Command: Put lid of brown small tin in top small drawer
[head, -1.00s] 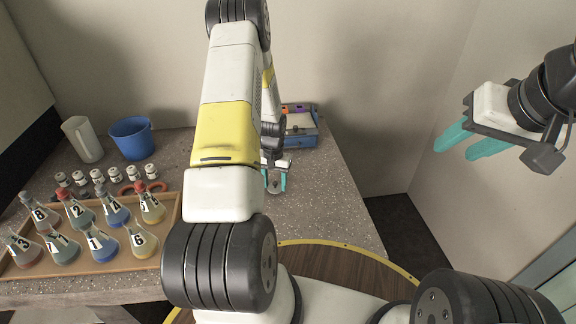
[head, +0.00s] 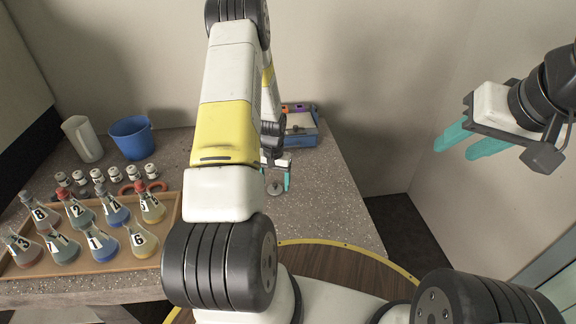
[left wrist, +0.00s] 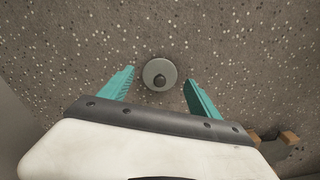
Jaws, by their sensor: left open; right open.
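A small round grey lid-like disc with a dark knob (left wrist: 160,74) lies on the speckled bench in the left wrist view. It also shows in the head view (head: 275,189). I cannot tell whether it sits on a tin; no brown tin wall shows. My left gripper (left wrist: 158,78) is open and empty, its teal fingers on either side of the disc and apart from it. In the head view, my arm partly hides this gripper. My right gripper (head: 468,143) is open and empty, raised at the right. A blue box (head: 301,139) stands at the back; no drawer is clearly visible.
A wooden tray (head: 115,263) of numbered flasks is at the left, with several small white jars (head: 98,176) behind it. A blue bucket (head: 132,138) and a pale jug (head: 83,139) stand further back. The bench right of the disc is clear (head: 335,200).

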